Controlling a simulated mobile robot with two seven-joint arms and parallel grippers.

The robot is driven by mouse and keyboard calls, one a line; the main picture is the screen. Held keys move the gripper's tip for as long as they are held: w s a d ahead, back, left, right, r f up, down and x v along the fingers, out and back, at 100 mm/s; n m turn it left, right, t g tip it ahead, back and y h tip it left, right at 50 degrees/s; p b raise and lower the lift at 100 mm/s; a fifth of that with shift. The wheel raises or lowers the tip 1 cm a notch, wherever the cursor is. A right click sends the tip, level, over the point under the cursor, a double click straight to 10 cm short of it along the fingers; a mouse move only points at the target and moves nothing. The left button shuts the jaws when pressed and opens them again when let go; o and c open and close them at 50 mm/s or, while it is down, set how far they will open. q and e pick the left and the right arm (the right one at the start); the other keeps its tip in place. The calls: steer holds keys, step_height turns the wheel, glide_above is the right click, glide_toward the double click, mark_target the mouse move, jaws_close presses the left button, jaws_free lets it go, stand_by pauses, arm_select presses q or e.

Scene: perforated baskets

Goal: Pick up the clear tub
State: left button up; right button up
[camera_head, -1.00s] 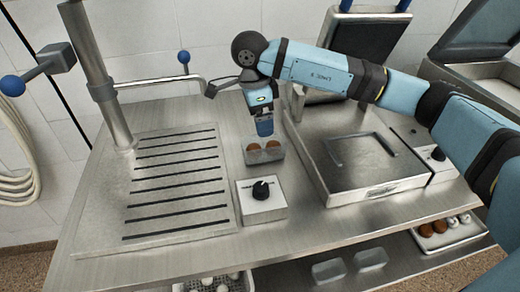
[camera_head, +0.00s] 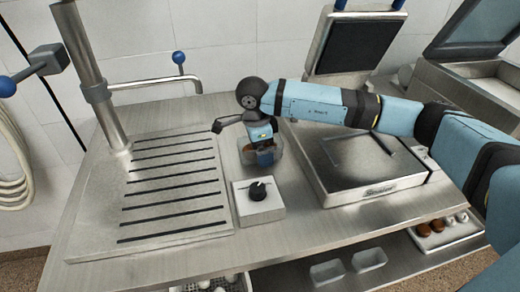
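A small clear tub (camera_head: 247,156) stands on the steel counter behind the box with the black knob. It has brown contents, partly hidden by my gripper. My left gripper is not in view.
A white box with a black knob (camera_head: 258,197) sits just in front of the tub. A slotted drain board (camera_head: 170,185) lies to the left, and an open press grill (camera_head: 375,190) stands to the right. Two more clear tubs (camera_head: 328,272) are on the lower shelf.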

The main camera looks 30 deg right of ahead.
steer(key=c, duration=1)
